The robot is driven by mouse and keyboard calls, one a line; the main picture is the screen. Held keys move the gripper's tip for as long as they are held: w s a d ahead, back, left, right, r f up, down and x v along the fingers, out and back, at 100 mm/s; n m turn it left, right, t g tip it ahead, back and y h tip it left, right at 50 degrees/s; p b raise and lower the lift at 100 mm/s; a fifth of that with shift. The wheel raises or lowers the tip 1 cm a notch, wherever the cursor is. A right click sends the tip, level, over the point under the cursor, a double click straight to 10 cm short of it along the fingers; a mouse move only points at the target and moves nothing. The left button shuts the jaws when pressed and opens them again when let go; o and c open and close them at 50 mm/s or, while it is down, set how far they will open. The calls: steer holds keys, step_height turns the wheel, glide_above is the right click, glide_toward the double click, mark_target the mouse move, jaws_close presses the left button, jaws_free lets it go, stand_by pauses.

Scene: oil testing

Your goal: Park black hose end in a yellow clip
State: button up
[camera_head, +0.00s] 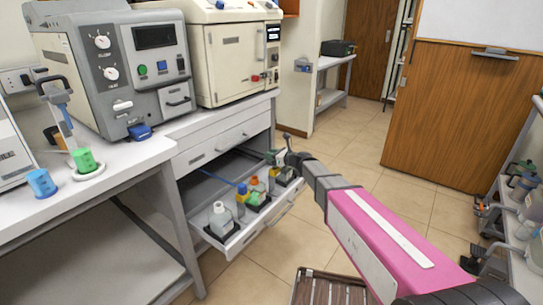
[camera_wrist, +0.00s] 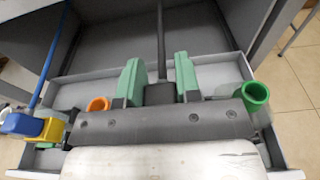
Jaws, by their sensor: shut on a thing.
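My gripper (camera_head: 279,156) is over the right part of the open drawer. In the wrist view, the gripper's green fingers (camera_wrist: 158,82) stand on both sides of a dark block, the black hose end (camera_wrist: 159,93). The gripper is shut on it. The black hose (camera_wrist: 160,40) runs from it toward the back of the drawer. A yellow clip (camera_wrist: 52,130) is at the left in the wrist view, with a blue hose end (camera_wrist: 22,123) at it. In the head view, yellow (camera_head: 254,198) shows low among the bottles.
The open drawer (camera_head: 235,239) holds a white bottle (camera_head: 221,217) and an orange-capped bottle (camera_head: 255,183). A green ring-shaped top (camera_wrist: 255,94) is close right of my gripper. A blue hose (camera_wrist: 50,58) runs along the left.

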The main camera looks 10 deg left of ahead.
steer(key=shift+f, duration=1.5)
stand_by(0.8)
steer(key=o, duration=1)
steer(key=s+d+f+n+g+h, duration=0.2)
steer(key=s+d+n+h, duration=0.3)
steer(key=d, duration=1)
steer(key=s+d+f+n+g+h, duration=0.2)
steer(key=s+d+n+h, duration=0.3)
steer(key=s+d+n, duration=0.5)
steer(key=s+d+f+n+g+h, duration=0.2)
steer(key=s+d+n+h, duration=0.3)
steer(key=d, duration=1.5)
steer(key=shift+s+d+f+n, duration=0.15)
steer(key=shift+s+n, duration=0.25)
steer(key=shift+s, duration=0.45)
steer(key=shift+s+a+f+n, duration=0.1)
steer(key=shift+s+f+n, duration=0.25)
steer(key=shift+s, duration=0.45)
steer(key=shift+s+d+f+n, duration=0.1)
steer(key=shift+s+n, duration=0.35)
steer(key=shift+s, duration=0.4)
